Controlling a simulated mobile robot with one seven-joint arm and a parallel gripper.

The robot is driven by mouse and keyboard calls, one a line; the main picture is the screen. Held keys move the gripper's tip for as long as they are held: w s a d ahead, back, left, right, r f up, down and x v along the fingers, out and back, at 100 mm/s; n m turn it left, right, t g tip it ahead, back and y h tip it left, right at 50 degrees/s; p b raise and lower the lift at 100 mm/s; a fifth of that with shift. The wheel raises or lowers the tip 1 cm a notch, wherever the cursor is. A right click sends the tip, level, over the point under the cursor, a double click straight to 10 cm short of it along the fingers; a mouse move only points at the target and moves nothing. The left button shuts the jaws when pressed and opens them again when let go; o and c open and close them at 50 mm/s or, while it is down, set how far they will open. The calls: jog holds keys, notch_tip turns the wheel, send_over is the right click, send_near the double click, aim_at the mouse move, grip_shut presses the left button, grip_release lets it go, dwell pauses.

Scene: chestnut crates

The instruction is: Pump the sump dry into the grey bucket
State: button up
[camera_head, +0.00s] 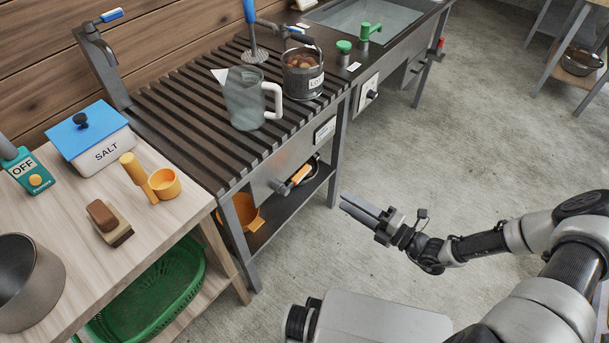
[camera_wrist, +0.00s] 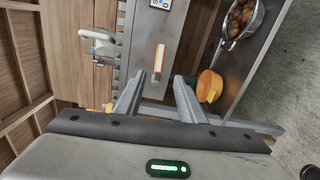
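My gripper (camera_head: 348,204) is open and empty, in front of the slatted table. Its two spread fingers also show in the wrist view (camera_wrist: 158,92). An orange-handled lever (camera_head: 296,177) is on the table's grey front panel, apart from my fingers; the wrist view shows it beyond them (camera_wrist: 159,60). A grey post with a blue handle (camera_head: 108,16) stands at the back left; I cannot tell whether it is the pump. A basin of clear water (camera_head: 370,16) is set in the far counter. A grey metal pot (camera_head: 28,290) stands at the left edge; no bucket is clearly identifiable.
A clear jug (camera_head: 245,100) and a labelled pot of chestnuts (camera_head: 303,75) stand on the slats. An orange container (camera_head: 246,212) and a bowl of chestnuts (camera_wrist: 243,20) are below. The left bench holds a salt box (camera_head: 90,135) and a brush (camera_head: 110,223).

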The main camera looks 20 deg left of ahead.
aim_at(304, 176)
jog(key=b+x, duration=0.2)
jog(key=x, duration=1.5)
jog(key=shift+a, duration=0.15)
grip_shut()
